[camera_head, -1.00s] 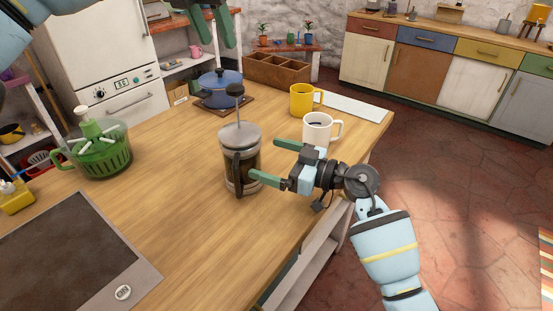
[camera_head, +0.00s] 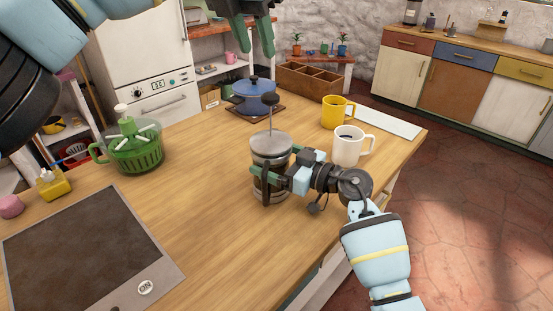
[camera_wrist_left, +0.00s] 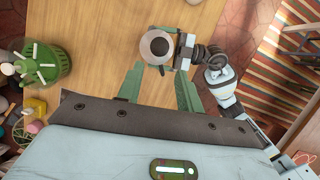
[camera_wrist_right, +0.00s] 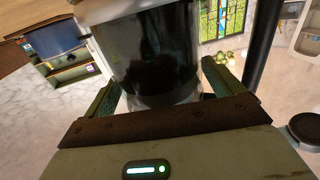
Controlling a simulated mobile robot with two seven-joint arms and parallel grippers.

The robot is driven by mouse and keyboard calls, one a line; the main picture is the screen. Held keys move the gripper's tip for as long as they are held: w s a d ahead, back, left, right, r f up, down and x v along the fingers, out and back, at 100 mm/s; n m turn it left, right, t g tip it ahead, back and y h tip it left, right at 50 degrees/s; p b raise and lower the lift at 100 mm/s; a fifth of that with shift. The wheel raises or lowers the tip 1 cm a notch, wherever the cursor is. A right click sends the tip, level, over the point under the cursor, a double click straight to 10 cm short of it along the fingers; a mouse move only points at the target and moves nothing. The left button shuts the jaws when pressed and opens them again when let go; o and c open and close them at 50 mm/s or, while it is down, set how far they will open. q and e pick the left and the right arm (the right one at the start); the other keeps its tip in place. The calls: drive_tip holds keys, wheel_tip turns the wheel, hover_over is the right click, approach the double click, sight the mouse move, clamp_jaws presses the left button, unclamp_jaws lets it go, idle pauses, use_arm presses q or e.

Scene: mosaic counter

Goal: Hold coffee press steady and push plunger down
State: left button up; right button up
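The coffee press (camera_head: 270,150) stands upright on the wooden counter, with a metal lid, a dark handle and dark contents. Its plunger rod is up, topped by a black knob (camera_head: 270,99). My right gripper (camera_head: 275,161) is open around the press body, one finger on each side; the right wrist view shows the glass (camera_wrist_right: 158,60) between them, and firm contact cannot be told. My left gripper (camera_head: 256,48) is open, pointing down, higher than the knob. In the left wrist view the press lid (camera_wrist_left: 157,34) lies ahead, beyond the fingertips.
A white mug (camera_head: 347,148) and a yellow mug (camera_head: 335,113) stand right of the press. A blue pot (camera_head: 255,96) is behind it. A green basket (camera_head: 135,150) and a dark cooktop (camera_head: 80,240) are at left. The counter left of the press is clear.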

drive_tip(key=c, duration=1.5)
use_arm(q)
drive_tip(key=c, duration=0.4)
use_arm(e)
drive_tip(key=shift+o, duration=0.2)
use_arm(q)
drive_tip(key=shift+m, duration=0.5)
drive_tip(key=shift+c, duration=1.4)
drive_tip(key=shift+w+d+m, duration=0.15)
drive_tip(key=shift+m, duration=0.95)
clamp_jaws()
drive_tip(key=w+m, duration=0.1)
drive_tip(key=m, duration=0.8)
drive_tip(key=d+m, duration=0.1)
drive_tip(key=m, duration=0.9)
drive_tip(key=w+d+m+t+y, duration=0.1)
drive_tip(key=m, duration=0.8)
drive_tip(key=shift+w+f+m, duration=0.1)
drive_tip(key=shift+w+m, duration=0.2)
